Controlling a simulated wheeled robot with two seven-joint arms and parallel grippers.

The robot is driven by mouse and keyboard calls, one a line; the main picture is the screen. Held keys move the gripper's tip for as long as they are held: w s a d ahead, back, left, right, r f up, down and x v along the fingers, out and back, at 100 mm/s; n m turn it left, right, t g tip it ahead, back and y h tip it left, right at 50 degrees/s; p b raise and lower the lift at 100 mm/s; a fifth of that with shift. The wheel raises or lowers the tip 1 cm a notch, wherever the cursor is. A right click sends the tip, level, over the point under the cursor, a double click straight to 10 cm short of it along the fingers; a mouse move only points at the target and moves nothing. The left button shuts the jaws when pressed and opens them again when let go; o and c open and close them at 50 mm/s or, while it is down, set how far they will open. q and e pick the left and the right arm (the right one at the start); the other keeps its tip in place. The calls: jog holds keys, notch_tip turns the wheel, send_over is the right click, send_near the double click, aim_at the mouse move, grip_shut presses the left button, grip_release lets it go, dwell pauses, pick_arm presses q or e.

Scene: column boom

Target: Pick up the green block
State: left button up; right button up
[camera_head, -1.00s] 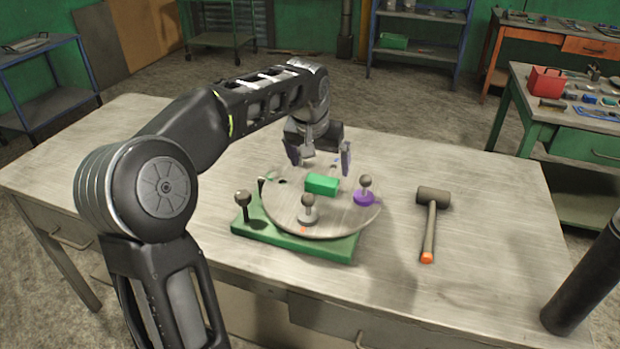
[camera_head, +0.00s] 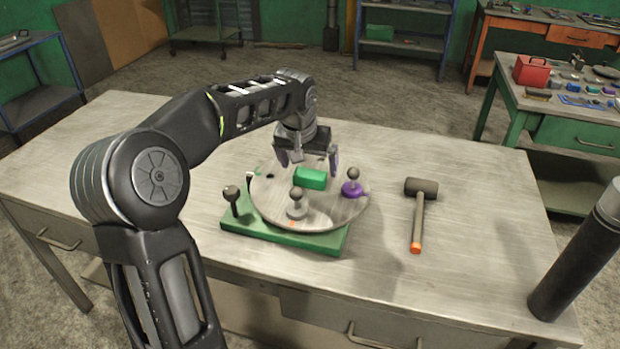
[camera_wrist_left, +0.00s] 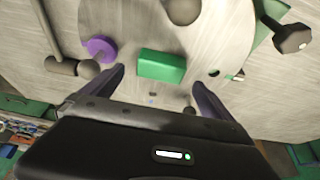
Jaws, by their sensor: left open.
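The green block (camera_head: 311,179) lies on a round grey metal disc (camera_head: 262,194), near its far side. My left gripper (camera_head: 308,166) is open, just behind and above the block, with its fingers spread wider than the block. In the left wrist view the green block (camera_wrist_left: 162,66) sits ahead of the two fingertips (camera_wrist_left: 158,78), roughly between them, and nothing is held. I cannot tell the exact height gap between the fingers and the disc. My right gripper is not in view.
A purple-based knob (camera_head: 352,187) and a grey knob (camera_head: 297,205) stand on the disc. A black-knobbed lever (camera_head: 232,196) rises from the green base (camera_head: 290,239). A hammer (camera_head: 419,215) lies to the right. The table's right front is mostly clear.

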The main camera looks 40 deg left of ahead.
aim_at(310, 173)
pick_arm(q)
jog(key=x, duration=0.4)
jog(key=shift+f+p, duration=0.25)
jog(key=shift+p, duration=0.15)
jog(key=shift+c, duration=0.6)
jog(key=c, duration=1.4)
